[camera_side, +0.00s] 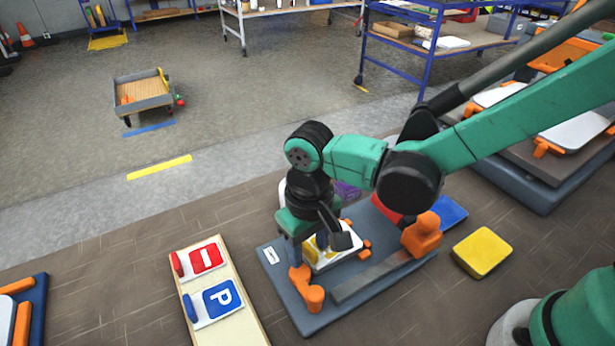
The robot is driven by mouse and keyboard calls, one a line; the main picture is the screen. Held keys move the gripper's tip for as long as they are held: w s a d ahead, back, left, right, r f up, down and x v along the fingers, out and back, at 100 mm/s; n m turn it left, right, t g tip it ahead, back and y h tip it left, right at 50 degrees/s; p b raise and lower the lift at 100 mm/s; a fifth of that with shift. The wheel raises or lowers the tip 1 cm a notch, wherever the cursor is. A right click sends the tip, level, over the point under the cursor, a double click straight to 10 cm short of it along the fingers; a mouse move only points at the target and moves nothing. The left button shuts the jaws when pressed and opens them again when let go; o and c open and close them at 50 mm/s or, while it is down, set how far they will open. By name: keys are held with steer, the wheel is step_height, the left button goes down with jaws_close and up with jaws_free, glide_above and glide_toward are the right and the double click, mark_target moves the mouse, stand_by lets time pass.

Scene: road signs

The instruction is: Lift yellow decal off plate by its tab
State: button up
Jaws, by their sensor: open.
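My gripper (318,243) is open and points down over the white plate (347,258) on a dark grey-blue fixture board (322,317). The plate sits among orange clamps (308,290). A bit of the yellow decal (311,250) shows on the plate between and behind my fingers. The fingers hide most of the decal, and I cannot make out its tab or whether a finger touches it.
A wooden board (247,327) at the left bears a red sign (207,258) and a blue P sign (221,299). A yellow square block (482,251) lies right of the fixture. An orange post (422,235) stands on the fixture's right part. Shelves and a small cart (143,92) stand behind.

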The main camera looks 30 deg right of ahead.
mark_target(309, 246)
jaws_close()
steer(key=shift+r, duration=0.1)
step_height(309, 246, up, 23)
steer(key=shift+r, duration=0.15)
stand_by(1.0)
